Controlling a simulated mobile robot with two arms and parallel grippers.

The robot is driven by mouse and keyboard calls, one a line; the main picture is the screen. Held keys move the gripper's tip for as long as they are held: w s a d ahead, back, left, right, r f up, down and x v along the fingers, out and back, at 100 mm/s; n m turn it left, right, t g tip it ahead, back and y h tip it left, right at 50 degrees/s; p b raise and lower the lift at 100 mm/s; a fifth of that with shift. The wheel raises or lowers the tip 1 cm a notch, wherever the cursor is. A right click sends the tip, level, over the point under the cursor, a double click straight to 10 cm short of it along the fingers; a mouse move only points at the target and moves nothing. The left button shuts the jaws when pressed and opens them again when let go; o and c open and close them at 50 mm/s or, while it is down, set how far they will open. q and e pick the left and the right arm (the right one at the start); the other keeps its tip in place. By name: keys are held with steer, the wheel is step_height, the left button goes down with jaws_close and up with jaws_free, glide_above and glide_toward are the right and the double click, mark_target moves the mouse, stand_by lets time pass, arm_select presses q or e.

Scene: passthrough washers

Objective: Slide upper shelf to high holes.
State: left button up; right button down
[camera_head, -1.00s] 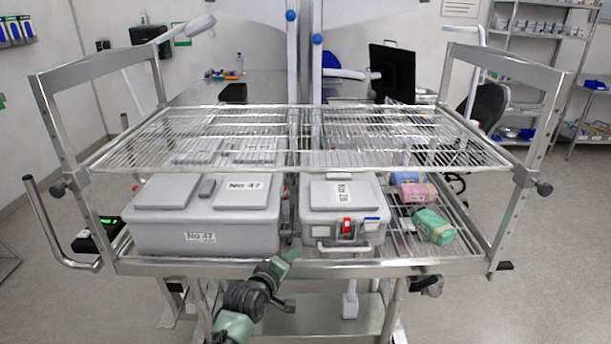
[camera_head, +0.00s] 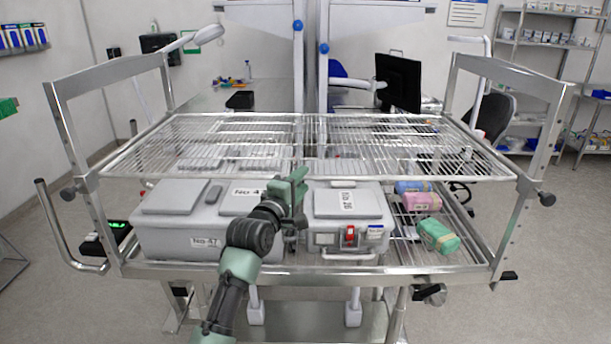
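The upper shelf (camera_head: 385,150) is a wire rack level between the two metal end frames of the cart. Its left knob (camera_head: 68,193) and right knob (camera_head: 546,198) sit low on the front posts. Holes show in the left front post (camera_head: 92,200) and the right front post (camera_head: 525,208). My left gripper (camera_head: 292,186) is raised near the middle of the shelf's front edge, in front of the grey cases. I cannot tell whether it touches the shelf, and its finger opening is unclear. My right gripper is out of view.
On the lower shelf (camera_head: 300,270) stand a large grey case (camera_head: 170,235), a smaller grey case (camera_head: 345,238) and pink (camera_head: 422,201), blue and green (camera_head: 438,236) packs. A bent handle (camera_head: 50,230) sticks out left. Floor is open at both sides.

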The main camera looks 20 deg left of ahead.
arm_select(q)
steer(key=shift+w+d, duration=0.2)
steer(key=shift+w, duration=1.2)
jaws_close()
stand_by(0.5)
